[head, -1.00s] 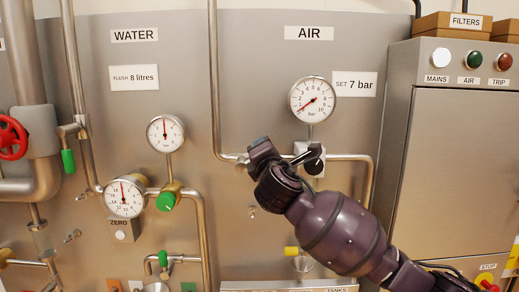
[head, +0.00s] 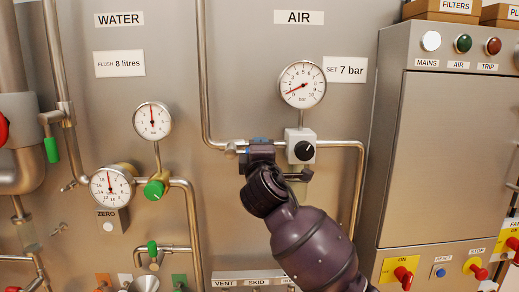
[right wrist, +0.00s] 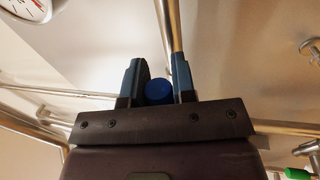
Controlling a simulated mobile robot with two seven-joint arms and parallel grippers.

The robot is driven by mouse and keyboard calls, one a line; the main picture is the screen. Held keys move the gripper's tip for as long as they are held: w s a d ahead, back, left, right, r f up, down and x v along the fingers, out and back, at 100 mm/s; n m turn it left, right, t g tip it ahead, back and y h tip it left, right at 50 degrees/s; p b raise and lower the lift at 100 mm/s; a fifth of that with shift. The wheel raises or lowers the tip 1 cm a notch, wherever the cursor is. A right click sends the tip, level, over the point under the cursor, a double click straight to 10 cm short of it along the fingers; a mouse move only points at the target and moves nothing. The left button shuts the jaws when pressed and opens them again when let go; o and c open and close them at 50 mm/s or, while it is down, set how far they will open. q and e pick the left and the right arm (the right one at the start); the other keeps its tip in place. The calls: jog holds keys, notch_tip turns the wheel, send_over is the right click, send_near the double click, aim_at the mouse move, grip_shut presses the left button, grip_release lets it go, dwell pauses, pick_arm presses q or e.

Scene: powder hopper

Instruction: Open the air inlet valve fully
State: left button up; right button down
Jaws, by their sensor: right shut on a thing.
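The air inlet valve's blue handle shows as a round blue end (right wrist: 158,92) between my right gripper's fingers in the right wrist view. In the head view my right gripper (head: 266,154) is at the air pipe below the AIR sign (head: 298,17), left of a black knob (head: 304,151) on a white block. The gripper is shut on the blue handle and hides most of the valve, so its exact angle is hard to tell. The air gauge (head: 302,84) above has its needle near the low end. My left gripper is out of view.
A SET 7 bar label (head: 345,70) is beside the air gauge. Left are the water gauges (head: 152,120) and a green knob (head: 154,190). The steel cabinet (head: 452,150) with lamps and red switches stands close on the right. Pipes run along the panel.

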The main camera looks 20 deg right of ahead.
dwell(0.3)
jog(key=c, duration=0.9)
grip_release()
jog(key=shift+c, duration=0.2)
jog(key=v, duration=1)
jog(key=shift+s, duration=0.4)
jog(key=shift+a+f, duration=0.1)
